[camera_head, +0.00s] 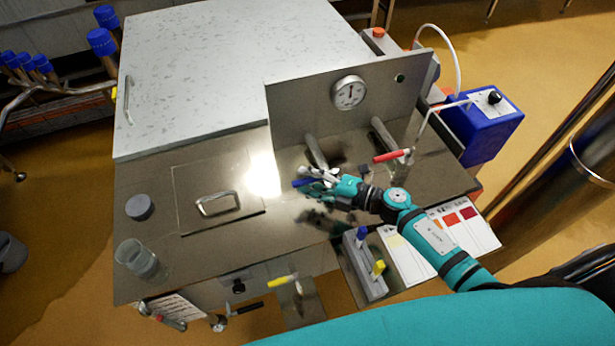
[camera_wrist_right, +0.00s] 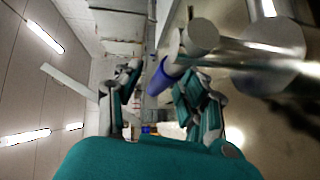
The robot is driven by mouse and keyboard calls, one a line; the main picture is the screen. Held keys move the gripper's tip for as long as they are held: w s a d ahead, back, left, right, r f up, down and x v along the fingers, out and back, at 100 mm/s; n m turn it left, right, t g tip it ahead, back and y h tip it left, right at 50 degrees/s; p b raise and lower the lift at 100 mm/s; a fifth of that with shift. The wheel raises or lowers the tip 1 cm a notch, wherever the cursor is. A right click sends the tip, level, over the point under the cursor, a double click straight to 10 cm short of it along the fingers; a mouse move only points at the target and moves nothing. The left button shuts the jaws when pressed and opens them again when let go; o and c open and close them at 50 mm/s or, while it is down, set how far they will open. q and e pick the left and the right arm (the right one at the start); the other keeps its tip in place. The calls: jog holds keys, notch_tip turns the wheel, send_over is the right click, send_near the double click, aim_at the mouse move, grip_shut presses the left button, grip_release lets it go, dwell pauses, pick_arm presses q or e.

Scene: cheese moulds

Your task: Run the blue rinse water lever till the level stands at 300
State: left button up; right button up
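The blue lever (camera_head: 303,182) sits on a metal spout at the middle of the steel worktop, under the upright panel. My right gripper (camera_head: 318,178) is at this lever. In the right wrist view the blue lever (camera_wrist_right: 164,76) lies between the fingers of my right gripper (camera_wrist_right: 160,98), nearer the right finger. The fingers stand apart; I cannot tell if one touches it. The round dial (camera_head: 349,92) on the panel has a dark needle, but its numbers are too small to read. No 300 mark is legible. My left gripper is not in view.
A red lever (camera_head: 391,156) sits on a second spout to the right. A yellow lever (camera_head: 283,280) is at the front. A clear beaker (camera_head: 136,258) and grey disc (camera_head: 140,207) stand left of a handled lid (camera_head: 216,204). A blue box (camera_head: 483,125) is at the right.

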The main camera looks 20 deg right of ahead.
jog(key=shift+w+a, duration=0.15)
grip_shut()
dwell(0.4)
